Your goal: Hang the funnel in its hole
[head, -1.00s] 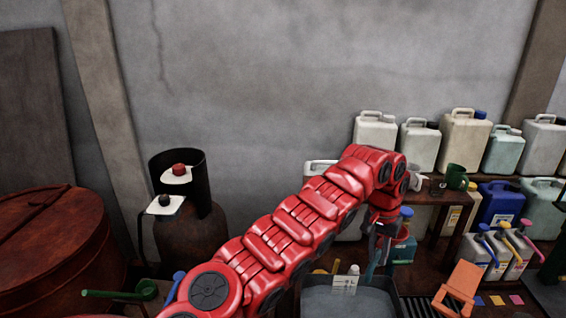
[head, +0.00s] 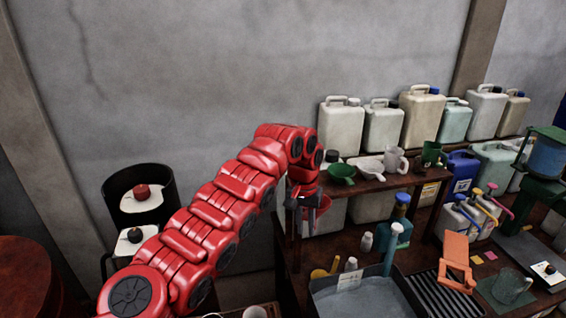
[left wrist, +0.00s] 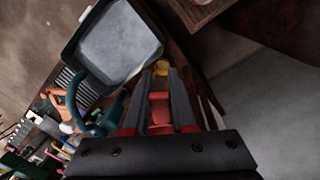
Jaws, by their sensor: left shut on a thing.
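My left gripper (head: 301,212) points down at the left end of a raised wooden shelf (head: 376,186). It is shut on a red thing (head: 323,204), probably a red funnel, mostly hidden by the gripper. In the left wrist view, red shows between the dark fingers (left wrist: 160,100). A green funnel (head: 342,173) and a white funnel (head: 369,167) sit at the shelf top, right of the gripper. I cannot make out an empty hole; the shelf's left end is partly behind my gripper. My right gripper is not in view.
A clear jug (head: 395,160) and a green mug (head: 433,154) stand on the shelf. Several canisters (head: 422,115) line the wall. An orange stand (head: 456,262) is at right.

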